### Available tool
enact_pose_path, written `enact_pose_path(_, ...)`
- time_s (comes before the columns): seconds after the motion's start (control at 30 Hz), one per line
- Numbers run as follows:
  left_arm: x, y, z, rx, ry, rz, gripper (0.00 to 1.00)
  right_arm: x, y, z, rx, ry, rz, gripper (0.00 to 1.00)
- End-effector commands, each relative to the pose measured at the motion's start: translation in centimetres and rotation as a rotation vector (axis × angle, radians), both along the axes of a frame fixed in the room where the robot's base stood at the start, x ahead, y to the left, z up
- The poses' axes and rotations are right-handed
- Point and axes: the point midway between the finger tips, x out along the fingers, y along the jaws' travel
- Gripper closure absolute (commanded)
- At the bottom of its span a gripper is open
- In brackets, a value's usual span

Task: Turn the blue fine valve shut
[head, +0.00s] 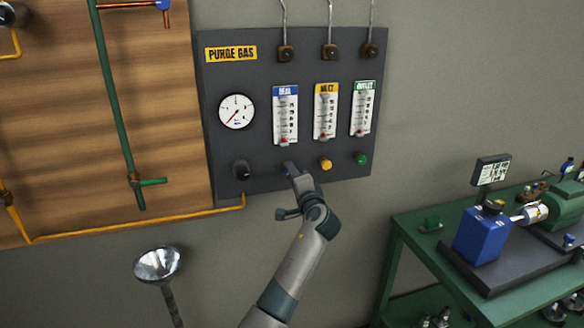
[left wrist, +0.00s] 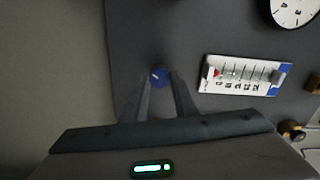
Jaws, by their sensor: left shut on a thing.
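My right gripper does not show in either view.
A yellow knob (head: 325,163) and a green knob (head: 361,158) sit to the right on the panel. A black knob (head: 241,169) is to the left, below a round gauge (head: 236,111). A green bench (head: 420,235) with a blue pump stands at the right.

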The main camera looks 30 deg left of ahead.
Motion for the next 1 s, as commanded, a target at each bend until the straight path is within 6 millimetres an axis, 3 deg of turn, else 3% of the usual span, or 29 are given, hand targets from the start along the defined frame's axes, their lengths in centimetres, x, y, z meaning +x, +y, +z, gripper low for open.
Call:
enact_pose_path(0.03, 0.0, 0.0, 0.3, 0.029, 0.038, -0.002, 0.97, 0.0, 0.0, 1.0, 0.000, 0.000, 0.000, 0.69)
enact_pose_path(0.6, 0.0, -0.1, 0.1, 0.380, 0.450, -0.003, 0.97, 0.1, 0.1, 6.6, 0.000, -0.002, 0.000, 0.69)
enact_pose_path(1.0, 0.0, 0.0, -0.2, 0.587, 0.692, -0.003, 0.97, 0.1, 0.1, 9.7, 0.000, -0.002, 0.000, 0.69)
